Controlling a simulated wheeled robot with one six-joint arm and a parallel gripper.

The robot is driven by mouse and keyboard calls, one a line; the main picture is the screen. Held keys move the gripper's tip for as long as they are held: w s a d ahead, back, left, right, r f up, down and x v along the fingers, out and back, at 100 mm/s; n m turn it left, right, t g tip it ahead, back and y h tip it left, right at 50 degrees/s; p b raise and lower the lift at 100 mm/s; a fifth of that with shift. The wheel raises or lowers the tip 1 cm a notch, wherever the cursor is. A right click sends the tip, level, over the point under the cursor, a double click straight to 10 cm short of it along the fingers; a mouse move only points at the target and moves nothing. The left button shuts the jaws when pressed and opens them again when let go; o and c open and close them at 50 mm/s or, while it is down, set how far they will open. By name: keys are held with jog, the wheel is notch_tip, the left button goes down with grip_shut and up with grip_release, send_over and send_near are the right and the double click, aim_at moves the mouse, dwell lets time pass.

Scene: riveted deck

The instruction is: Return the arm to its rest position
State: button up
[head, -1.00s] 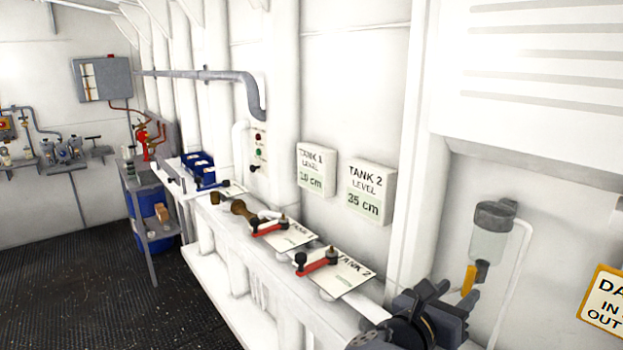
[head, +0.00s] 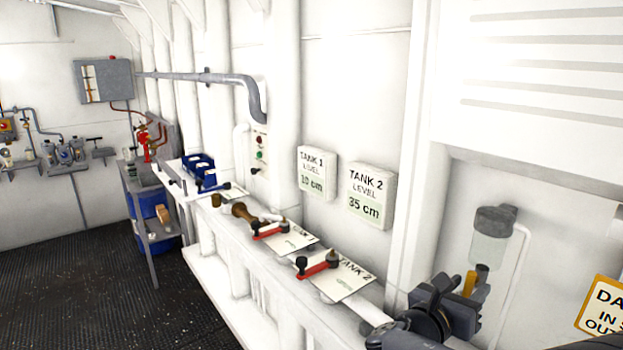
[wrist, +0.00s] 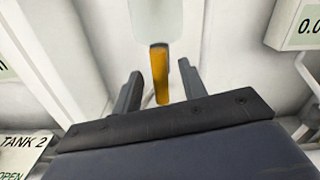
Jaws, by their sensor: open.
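My gripper (head: 462,280) is dark grey and shows at the lower right of the head view, close to the white wall. Its jaws are open. In the wrist view, one finger stands on each side of a yellow lever (wrist: 160,73), with a gap on both sides. The lever also shows in the head view (head: 469,284), partly hidden by the gripper. It hangs below a clear bottle (head: 489,247) with a grey cap. I cannot tell how deep between the fingers the lever reaches. Nothing is held.
A ledge along the wall carries red-handled valves (head: 318,265) and Tank 1 and Tank 2 cards. Level displays (head: 371,195) are above. A thin white pipe (head: 510,285) runs right of the bottle. A warning sign (head: 603,305) is at far right. The dark floor at left is free.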

jog(key=b+v, duration=0.2)
jog(key=v, duration=0.8)
jog(key=p+x, duration=0.2)
jog(key=x, duration=0.8)
jog(key=shift+w+d, duration=0.1)
jog(key=shift+d, duration=0.1)
jog(key=shift+w+f+m+b, duration=0.1)
jog(key=shift+f+m+b, duration=0.15)
jog(key=shift+m+b, duration=0.95)
jog(key=shift+m, duration=0.4)
jog(key=m+b, duration=0.1)
jog(key=m, duration=0.2)
jog(key=shift+r, duration=0.1)
jog(key=shift+s+a+m+b, duration=0.2)
jog(key=shift+m+b, duration=0.15)
jog(key=shift+m, duration=0.05)
jog(key=b+v, duration=0.1)
jog(key=v, duration=0.7)
jog(key=shift+s, duration=0.15)
jog(key=shift+a+r, duration=0.1)
jog(key=shift+a, duration=0.05)
